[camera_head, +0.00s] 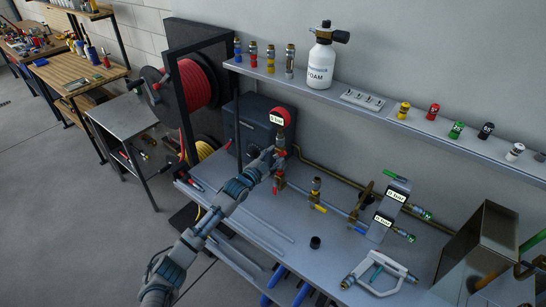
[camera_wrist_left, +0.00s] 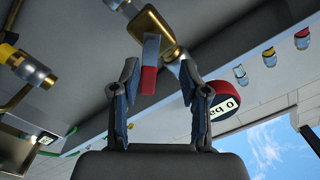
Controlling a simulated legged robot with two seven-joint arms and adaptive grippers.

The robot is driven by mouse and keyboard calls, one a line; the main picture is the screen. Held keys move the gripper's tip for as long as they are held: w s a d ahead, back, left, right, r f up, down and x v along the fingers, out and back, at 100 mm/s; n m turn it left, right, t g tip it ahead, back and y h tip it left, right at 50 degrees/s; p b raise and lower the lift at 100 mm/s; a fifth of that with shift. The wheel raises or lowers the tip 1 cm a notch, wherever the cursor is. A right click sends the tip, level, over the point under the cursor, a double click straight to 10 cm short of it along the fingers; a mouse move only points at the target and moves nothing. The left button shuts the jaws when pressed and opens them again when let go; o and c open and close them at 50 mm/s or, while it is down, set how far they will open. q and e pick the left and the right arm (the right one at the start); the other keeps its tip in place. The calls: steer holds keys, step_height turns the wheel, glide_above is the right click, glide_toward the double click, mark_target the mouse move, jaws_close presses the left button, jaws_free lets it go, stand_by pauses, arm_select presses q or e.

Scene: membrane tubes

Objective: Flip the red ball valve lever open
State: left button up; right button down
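The red ball valve lever (camera_wrist_left: 148,80), a flat grey bar with a red end, shows in the left wrist view. It hangs from a brass valve body (camera_wrist_left: 152,28). My left gripper (camera_wrist_left: 158,75) has its two fingers spread, one on each side of the lever. The lever's red end is nearer the left finger, and I cannot tell if they touch. In the head view my left gripper (camera_head: 272,156) is at the valve below the round gauge (camera_head: 277,119), and it partly hides the lever. My right gripper is in neither view.
A second valve with a yellow handle (camera_head: 315,190) stands to the right on the bench (camera_head: 270,215). Brass pipe (camera_head: 330,174) runs along the wall. Grey blocks with displays (camera_head: 390,207) stand farther right. A shelf (camera_head: 300,84) with a foam bottle (camera_head: 321,60) is above.

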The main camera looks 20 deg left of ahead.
arm_select(q)
steer(key=shift+d+r, duration=0.15)
steer(key=shift+d, duration=0.3)
steer(key=shift+s+d+r, duration=0.1)
steer(key=shift+d+r, duration=0.05)
steer(key=shift+d, duration=0.8)
steer(key=v, duration=1.1)
steer(key=shift+s+d, duration=0.25)
steer(key=shift+s, duration=0.25)
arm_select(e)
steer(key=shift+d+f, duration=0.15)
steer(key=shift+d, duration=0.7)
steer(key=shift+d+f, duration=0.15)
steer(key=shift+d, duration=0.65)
